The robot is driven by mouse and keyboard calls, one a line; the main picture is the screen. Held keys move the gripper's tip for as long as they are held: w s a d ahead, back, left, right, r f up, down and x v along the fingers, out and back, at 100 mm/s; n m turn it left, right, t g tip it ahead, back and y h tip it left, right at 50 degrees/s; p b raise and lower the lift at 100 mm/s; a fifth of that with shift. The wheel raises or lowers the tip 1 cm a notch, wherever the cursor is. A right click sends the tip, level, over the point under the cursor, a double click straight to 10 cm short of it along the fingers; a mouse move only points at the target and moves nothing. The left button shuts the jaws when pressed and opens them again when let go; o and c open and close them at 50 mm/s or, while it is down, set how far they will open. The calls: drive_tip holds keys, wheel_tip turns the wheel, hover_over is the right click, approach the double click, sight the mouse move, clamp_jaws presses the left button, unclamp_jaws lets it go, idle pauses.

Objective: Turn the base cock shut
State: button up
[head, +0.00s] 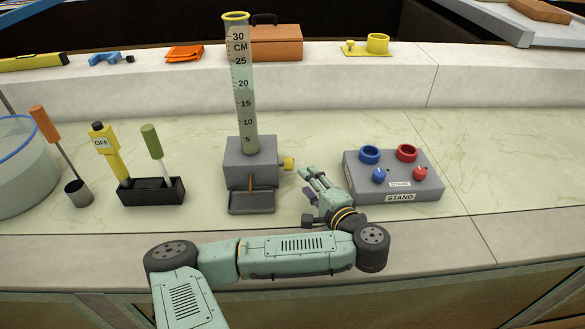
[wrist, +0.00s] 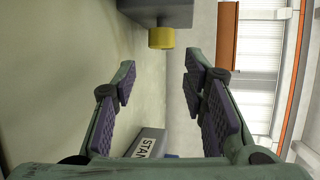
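The base cock is a yellow knob (head: 287,163) on the right side of a grey base block (head: 250,160). A clear graduated tube (head: 240,90) with a yellow rim stands upright on that block. In the wrist view the yellow knob (wrist: 161,38) sits ahead at the top, roughly between my fingers but beyond their tips. My gripper (head: 312,178) is to the right of the knob, apart from it. In the wrist view my gripper (wrist: 159,78) is open, with nothing between its pads.
A grey stand (head: 393,175) with blue and red knobs and rings is close on the right of my gripper. A black holder (head: 150,190) with yellow and green-handled tools stands left. A glass vessel (head: 20,170) is at the far left. Bare counter lies behind the stand.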

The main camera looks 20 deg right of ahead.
sight(289, 164)
drive_tip(key=shift+w+a+b, duration=0.1)
drive_tip(key=shift+w+b, duration=0.3)
drive_tip(key=shift+w, duration=0.15)
drive_tip(key=w, duration=0.4)
drive_tip(key=w+a+f, duration=0.1)
drive_tip(key=w, duration=0.2)
drive_tip(key=shift+w+f+p, duration=0.25)
drive_tip(key=shift+w+p, duration=0.05)
drive_tip(key=shift+w, duration=0.25)
drive_tip(key=shift+c, duration=0.5)
drive_tip(key=c, duration=0.8)
drive_tip(key=shift+o, duration=0.2)
